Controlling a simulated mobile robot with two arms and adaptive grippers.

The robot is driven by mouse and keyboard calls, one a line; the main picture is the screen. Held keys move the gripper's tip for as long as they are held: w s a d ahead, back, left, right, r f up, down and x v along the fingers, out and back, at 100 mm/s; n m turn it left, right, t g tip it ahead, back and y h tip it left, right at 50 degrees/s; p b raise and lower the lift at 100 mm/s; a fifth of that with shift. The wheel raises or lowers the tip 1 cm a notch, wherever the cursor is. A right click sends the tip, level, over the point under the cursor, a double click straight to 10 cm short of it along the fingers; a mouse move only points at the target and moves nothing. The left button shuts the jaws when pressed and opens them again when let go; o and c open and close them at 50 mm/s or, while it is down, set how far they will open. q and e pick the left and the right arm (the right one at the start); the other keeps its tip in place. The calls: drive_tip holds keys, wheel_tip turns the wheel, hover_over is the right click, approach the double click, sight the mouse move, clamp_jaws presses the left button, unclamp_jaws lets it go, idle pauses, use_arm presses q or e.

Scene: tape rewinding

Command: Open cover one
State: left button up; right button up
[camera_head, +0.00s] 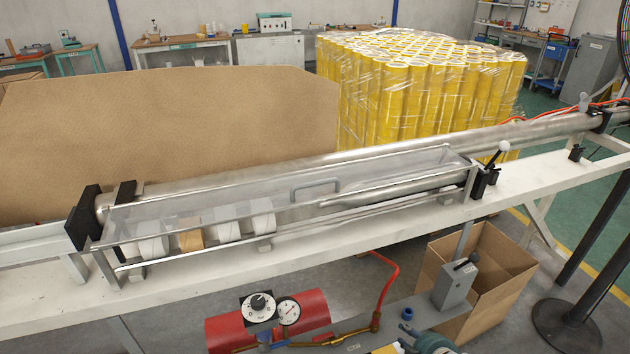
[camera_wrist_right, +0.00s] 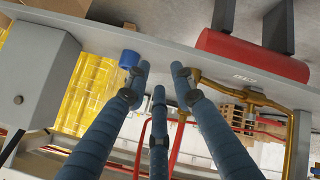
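A long clear cover (camera_head: 365,172) with a grey handle (camera_head: 316,188) lies over the metal trough of the machine in the head view, and it looks closed. Several white rolls and a brown one (camera_head: 190,240) show under its left part. My right gripper (camera_head: 428,342) shows only partly at the bottom edge of the head view, below and in front of the machine, well apart from the cover. In the right wrist view, its blue fingers (camera_wrist_right: 160,80) are spread apart with nothing between them. My left gripper is not in view.
A red tank (camera_head: 268,318) with gauges, a red pipe and a grey lever box (camera_head: 455,284) stand in front of the machine. A blue knob (camera_wrist_right: 129,59) shows near the right fingertips. A cardboard box (camera_head: 500,275) and wrapped yellow rolls (camera_head: 420,95) stand nearby.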

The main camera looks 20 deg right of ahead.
sight(313, 184)
drive_tip(key=w+a+r+n+t+y, duration=0.1)
drive_tip(key=w+r+n, duration=0.1)
drive_tip(key=r, duration=0.7)
drive_tip(key=w+a+r+n+t+p, duration=0.1)
drive_tip(key=w+a+r+n, duration=0.1)
drive_tip(key=w+r, duration=0.3)
drive_tip(key=w+a+r+n+t+y+p, duration=0.1)
drive_tip(key=w+r+n, duration=0.1)
drive_tip(key=r, duration=1)
drive_tip(key=shift+w+a+r+t+y, duration=0.15)
drive_tip(key=shift+w+r+t+y, duration=0.2)
drive_tip(key=shift+w, duration=0.45)
drive_tip(key=s+a+r+n+t+y+p, duration=0.15)
drive_tip(key=a+r+n, duration=0.25)
drive_tip(key=a+r, duration=0.5)
drive_tip(key=s+a+r+n+y, duration=0.1)
drive_tip(key=a+r+n+y, duration=0.25)
drive_tip(key=r, duration=0.85)
drive_tip(key=p+x, duration=0.1)
drive_tip(key=x, duration=0.4)
drive_tip(key=p+x, duration=0.2)
drive_tip(key=x, duration=0.4)
drive_tip(key=shift+s+a+f, duration=0.15)
drive_tip(key=shift+s+a, duration=0.1)
drive_tip(key=shift+a, duration=0.1)
clamp_jaws()
